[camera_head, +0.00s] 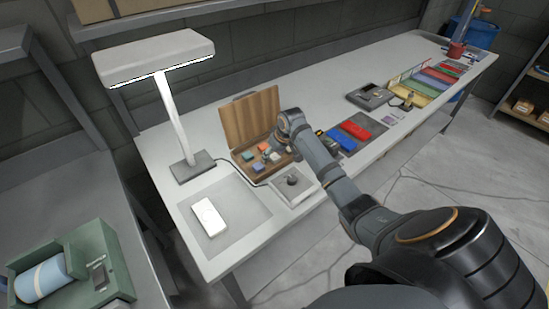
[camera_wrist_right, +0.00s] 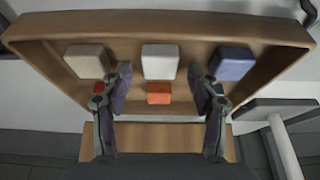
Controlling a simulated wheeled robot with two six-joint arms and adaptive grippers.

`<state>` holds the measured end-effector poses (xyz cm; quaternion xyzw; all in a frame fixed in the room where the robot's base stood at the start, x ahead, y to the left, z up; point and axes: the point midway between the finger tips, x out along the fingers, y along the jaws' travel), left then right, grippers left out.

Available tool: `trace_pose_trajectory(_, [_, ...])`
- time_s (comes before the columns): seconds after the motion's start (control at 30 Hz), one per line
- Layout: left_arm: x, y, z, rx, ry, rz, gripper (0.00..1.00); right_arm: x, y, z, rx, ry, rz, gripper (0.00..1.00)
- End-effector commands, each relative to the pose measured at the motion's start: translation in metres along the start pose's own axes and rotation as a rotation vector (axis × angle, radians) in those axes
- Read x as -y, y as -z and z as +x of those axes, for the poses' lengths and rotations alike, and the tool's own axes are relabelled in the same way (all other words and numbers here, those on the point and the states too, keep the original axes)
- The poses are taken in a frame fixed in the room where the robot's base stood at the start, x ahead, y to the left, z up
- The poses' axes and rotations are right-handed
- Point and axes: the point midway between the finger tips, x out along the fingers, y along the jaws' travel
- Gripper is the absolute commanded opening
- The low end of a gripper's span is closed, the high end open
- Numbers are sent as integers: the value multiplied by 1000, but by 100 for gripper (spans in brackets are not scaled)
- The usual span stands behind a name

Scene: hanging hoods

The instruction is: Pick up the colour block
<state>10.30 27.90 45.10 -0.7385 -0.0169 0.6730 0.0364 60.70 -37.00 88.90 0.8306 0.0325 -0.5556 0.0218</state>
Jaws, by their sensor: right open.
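The colour blocks sit in an open wooden box (camera_head: 237,158) on the long table, with its lid (camera_head: 250,115) raised at the back. In the right wrist view the box (camera_wrist_right: 285,32) holds a beige block (camera_wrist_right: 86,61), a white block (camera_wrist_right: 160,62), a blue block (camera_wrist_right: 232,64) and an orange-red block (camera_wrist_right: 160,93). Another red block (camera_wrist_right: 98,88) is mostly hidden behind a finger. My right gripper (camera_wrist_right: 160,88) is open over the box, its fingers apart on either side of the white and orange-red blocks, with nothing held. My left gripper is out of view.
A desk lamp (camera_head: 165,100) stands left of the box. A white device (camera_head: 208,217) lies on a grey mat in front. A small unit with a dark knob (camera_head: 292,180) is close to the box. Red and blue items (camera_head: 355,130) lie to the right.

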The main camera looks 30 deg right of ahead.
Motion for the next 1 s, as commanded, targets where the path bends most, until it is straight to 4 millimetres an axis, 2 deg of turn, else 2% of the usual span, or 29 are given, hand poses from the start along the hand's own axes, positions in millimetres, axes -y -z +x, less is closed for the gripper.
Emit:
trace_pose_trajectory(0.1, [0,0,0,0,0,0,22,0,0,0,0,0,0,59])
trace_pose_trajectory(0.53, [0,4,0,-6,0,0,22,0,0,0,0,0,0,2])
trace_pose_trajectory(0.83, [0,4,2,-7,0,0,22,-1,2,-4,-1,-1,-1,2])
trace_pose_trajectory(1.0, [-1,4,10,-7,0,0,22,-1,10,-22,-5,-1,-2,2])
